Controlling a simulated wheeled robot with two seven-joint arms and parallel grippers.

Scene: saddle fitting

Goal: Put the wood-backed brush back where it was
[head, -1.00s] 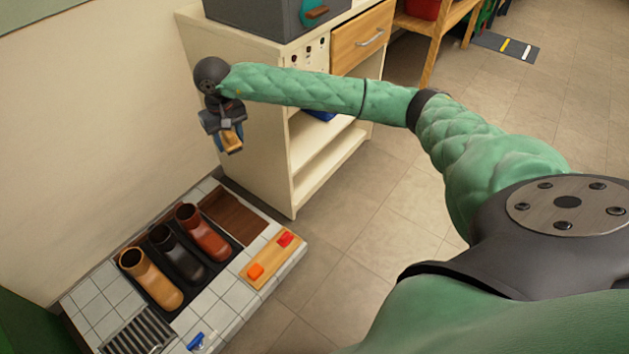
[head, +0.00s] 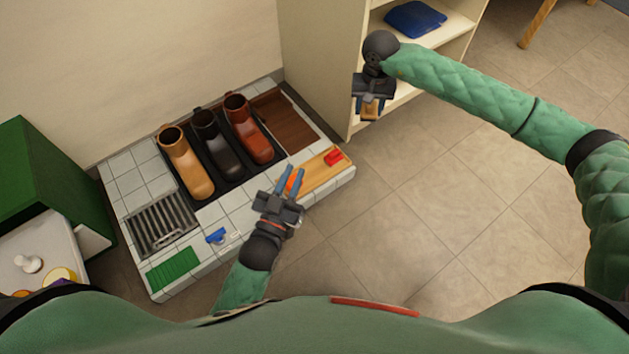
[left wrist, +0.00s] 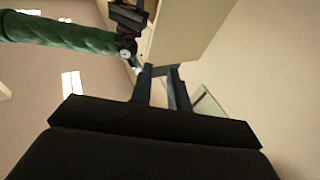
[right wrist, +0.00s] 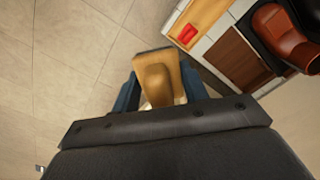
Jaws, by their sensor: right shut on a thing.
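The wood-backed brush (right wrist: 155,82) is between the two blue fingers of my right gripper (right wrist: 160,98), which is shut on it. In the head view the right gripper (head: 370,106) holds the brush in the air by the shelf's front edge, pointing down. My left gripper (head: 291,178) is empty with its fingers apart; in the head view it overlaps the wooden board (head: 318,176). Its fingers also show apart in the left wrist view (left wrist: 160,84). The board bears a red piece (head: 333,157) and an orange piece (head: 292,181), partly hidden by the left fingers.
A tiled platform (head: 140,163) holds tan, black and brown boots (head: 247,130) on a dark tray, a brown mat (head: 287,122), a metal grate (head: 161,224), a blue item (head: 217,236) and a green pad (head: 173,268). A cream shelf (head: 325,60) stands behind. The floor at right is clear.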

